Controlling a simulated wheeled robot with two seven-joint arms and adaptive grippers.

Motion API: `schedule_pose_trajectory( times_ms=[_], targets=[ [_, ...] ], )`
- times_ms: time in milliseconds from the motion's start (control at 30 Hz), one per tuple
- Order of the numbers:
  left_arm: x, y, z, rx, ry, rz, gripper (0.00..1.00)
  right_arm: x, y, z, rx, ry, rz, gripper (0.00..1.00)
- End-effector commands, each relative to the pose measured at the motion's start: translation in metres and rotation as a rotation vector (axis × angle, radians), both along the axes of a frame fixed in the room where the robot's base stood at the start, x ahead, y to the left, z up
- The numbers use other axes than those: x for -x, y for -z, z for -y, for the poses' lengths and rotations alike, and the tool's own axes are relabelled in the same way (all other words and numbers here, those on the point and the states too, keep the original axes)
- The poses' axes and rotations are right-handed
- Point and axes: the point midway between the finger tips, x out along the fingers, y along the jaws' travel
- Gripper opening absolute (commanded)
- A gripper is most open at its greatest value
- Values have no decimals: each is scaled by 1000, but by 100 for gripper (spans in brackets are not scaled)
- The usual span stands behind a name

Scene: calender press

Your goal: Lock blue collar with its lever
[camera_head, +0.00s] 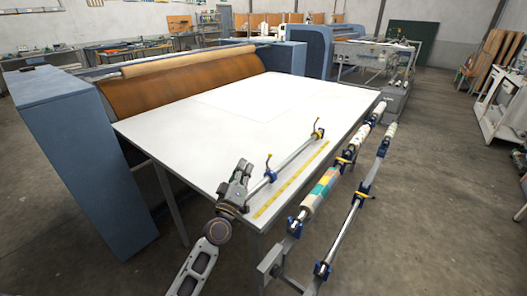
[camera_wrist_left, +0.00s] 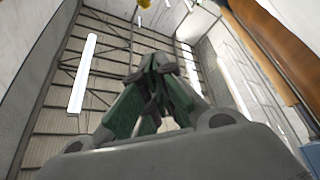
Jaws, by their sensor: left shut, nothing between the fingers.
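A metal bar (camera_head: 294,153) lies along the right front edge of the white table. A blue collar (camera_head: 271,176) sits on its near part, with a thin lever (camera_head: 268,161) standing up from it. A small yellow part (camera_wrist_left: 145,4) shows at that view's top edge. My right gripper is out of view.
The white table (camera_head: 220,120) is mostly clear; a yellow measuring strip (camera_head: 292,180) lies beside the bar. A rack with rolls and bars (camera_head: 342,228) carrying more blue collars stands to the right. The blue press housing (camera_head: 85,160) stands to the left.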

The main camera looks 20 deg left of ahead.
Motion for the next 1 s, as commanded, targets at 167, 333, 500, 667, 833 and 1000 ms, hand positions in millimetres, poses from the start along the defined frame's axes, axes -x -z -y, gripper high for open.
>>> schedule_pose_trajectory(
  times_ms=[167, 333, 500, 667, 833, 1000],
  targets=[
    [0, 0, 0, 0, 0, 0, 0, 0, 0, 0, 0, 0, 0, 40],
    [0, 0, 0, 0, 0, 0, 0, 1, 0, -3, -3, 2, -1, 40],
    [0, 0, 0, 0, 0, 0, 0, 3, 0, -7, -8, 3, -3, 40],
    [-3, -1, 0, 0, 0, 0, 0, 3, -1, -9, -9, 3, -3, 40],
    [-10, -5, 0, 1, 0, 1, 0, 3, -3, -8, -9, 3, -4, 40],
    [-22, -9, 1, 1, 0, 1, 0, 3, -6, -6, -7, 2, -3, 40]
  ],
)
